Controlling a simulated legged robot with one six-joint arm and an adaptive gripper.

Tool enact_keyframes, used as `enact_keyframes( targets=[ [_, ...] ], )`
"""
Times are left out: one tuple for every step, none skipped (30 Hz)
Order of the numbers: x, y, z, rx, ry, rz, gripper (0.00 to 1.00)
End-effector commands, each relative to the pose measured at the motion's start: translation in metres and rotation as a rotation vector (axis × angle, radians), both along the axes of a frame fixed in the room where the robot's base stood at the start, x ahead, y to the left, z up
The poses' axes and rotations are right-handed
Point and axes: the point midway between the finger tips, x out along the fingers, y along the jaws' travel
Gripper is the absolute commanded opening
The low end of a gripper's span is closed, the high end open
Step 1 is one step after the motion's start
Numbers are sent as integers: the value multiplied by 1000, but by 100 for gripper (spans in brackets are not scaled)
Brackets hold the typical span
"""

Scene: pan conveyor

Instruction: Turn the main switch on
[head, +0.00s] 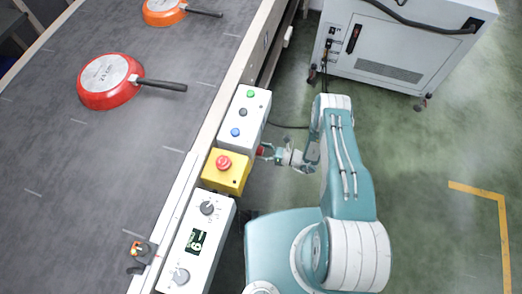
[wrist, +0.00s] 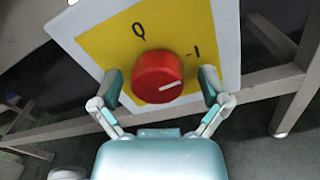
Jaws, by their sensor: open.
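The main switch is a red round knob (wrist: 157,72) on a yellow plate with a white border (wrist: 228,45), marked O at the top and I at the upper right. The white line on the knob points right and slightly up in the wrist view. My gripper (wrist: 161,86) is open, with one finger on each side of the knob. A gap shows on the right; I cannot tell whether the left finger touches. In the head view, my gripper (head: 268,153) is at the side of the conveyor's control boxes, and the knob is only a small red patch.
The conveyor (head: 110,170) carries a red pan (head: 100,92) and an orange pan (head: 160,10). A yellow emergency-stop box (head: 232,182), a white button box (head: 244,130) and a dial panel (head: 190,265) line its edge.

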Motion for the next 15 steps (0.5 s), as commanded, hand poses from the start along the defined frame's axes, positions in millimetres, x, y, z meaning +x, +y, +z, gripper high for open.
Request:
enact_keyframes(
  targets=[
    [0,0,0,0,0,0,96],
    [0,0,0,0,0,0,96],
    [0,0,0,1,1,1,96],
    [0,0,0,1,1,1,96],
    [-1,0,0,1,1,1,96],
    [-1,-2,0,1,1,0,96],
    [-1,-3,0,1,1,0,96],
    [-2,-6,0,1,1,-1,96],
    [-3,-10,0,1,2,-2,96],
    [-4,-14,0,0,2,-3,96],
    [-5,-19,0,1,2,-4,96],
    [-8,-26,0,1,3,-5,96],
    [-10,-31,0,1,3,-5,96],
    [-11,-37,0,0,2,-6,96],
    [-14,-45,0,0,2,-6,96]
  ],
)
